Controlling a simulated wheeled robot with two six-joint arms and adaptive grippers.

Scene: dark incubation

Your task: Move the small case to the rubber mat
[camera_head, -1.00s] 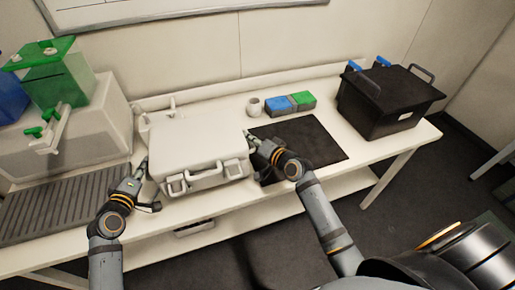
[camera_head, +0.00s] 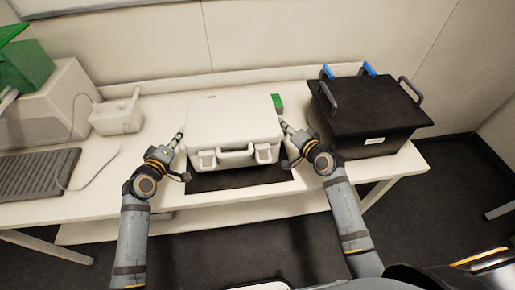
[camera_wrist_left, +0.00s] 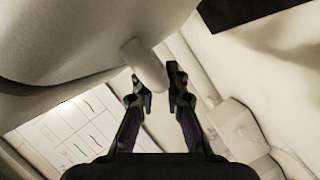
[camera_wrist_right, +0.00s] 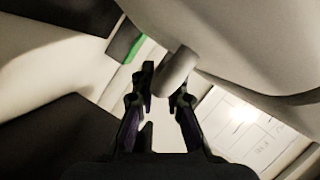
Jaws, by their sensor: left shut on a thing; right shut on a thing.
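The small case (camera_head: 234,128) is pale and closed, with a carry handle and latches on its front. In the head view it is level between my two grippers, over the dark rubber mat (camera_head: 240,180). The mat shows along the case's front edge; the rest is hidden. I cannot tell how high the case is above it. My left gripper (camera_head: 180,138) is shut on a rounded grip at the case's left side, seen in the left wrist view (camera_wrist_left: 155,88). My right gripper (camera_head: 287,130) is shut on a similar grip at its right side, seen in the right wrist view (camera_wrist_right: 164,88).
A black box (camera_head: 368,112) with handles stands close to the right of my right gripper. A green block (camera_head: 278,102) is partly hidden behind the case. A small pale device with a cable (camera_head: 118,113) and a ridged dark tray (camera_head: 38,175) are at left.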

